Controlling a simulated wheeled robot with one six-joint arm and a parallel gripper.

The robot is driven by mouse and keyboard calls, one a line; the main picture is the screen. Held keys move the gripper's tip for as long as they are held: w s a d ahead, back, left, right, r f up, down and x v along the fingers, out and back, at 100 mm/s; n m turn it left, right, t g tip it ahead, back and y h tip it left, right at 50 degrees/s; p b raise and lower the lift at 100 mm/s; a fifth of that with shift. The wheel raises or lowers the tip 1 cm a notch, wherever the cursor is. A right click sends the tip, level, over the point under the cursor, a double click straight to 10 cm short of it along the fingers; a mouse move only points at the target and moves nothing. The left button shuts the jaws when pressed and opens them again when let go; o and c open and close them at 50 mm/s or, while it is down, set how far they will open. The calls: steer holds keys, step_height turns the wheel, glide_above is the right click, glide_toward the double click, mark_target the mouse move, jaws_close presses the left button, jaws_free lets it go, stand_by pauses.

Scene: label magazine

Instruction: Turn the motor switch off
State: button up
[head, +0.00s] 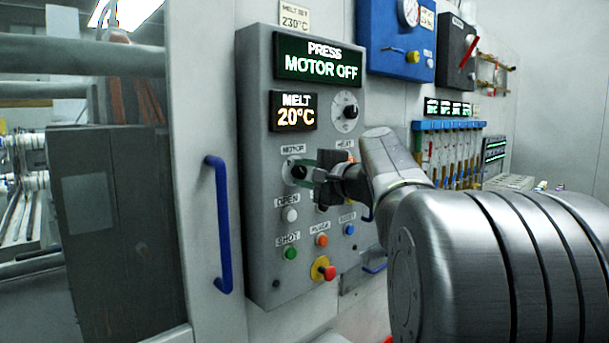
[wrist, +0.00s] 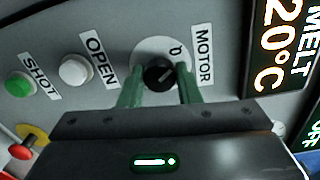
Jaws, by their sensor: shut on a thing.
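The motor switch is a black round knob on a pale round plate. It sits under the MOTOR label (head: 293,149) on the grey control panel (head: 257,230). My gripper (wrist: 160,88) is shut on the knob. In the head view my gripper (head: 305,171) reaches the switch from the right, and its fingers partly cover the knob. A display (head: 318,58) at the top of the panel reads "PRESS MOTOR OFF".
Below the switch are a white OPEN button (head: 290,214), a green SHOT button (head: 291,253) and a red knob on yellow (head: 325,270). A second display (head: 293,111) reads MELT 20°C. A blue door handle (head: 219,225) stands left of the panel.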

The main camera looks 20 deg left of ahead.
steer(key=shift+f, duration=0.1)
steer(key=o, duration=1)
steer(key=shift+c, duration=0.2)
steer(key=b+v, duration=0.1)
steer(key=v, duration=1.2)
steer(key=shift+s+d, duration=0.15)
steer(key=shift+d, duration=0.2)
steer(key=p+x, duration=0.1)
steer(key=x, duration=1.2)
steer(key=shift+a, duration=0.4)
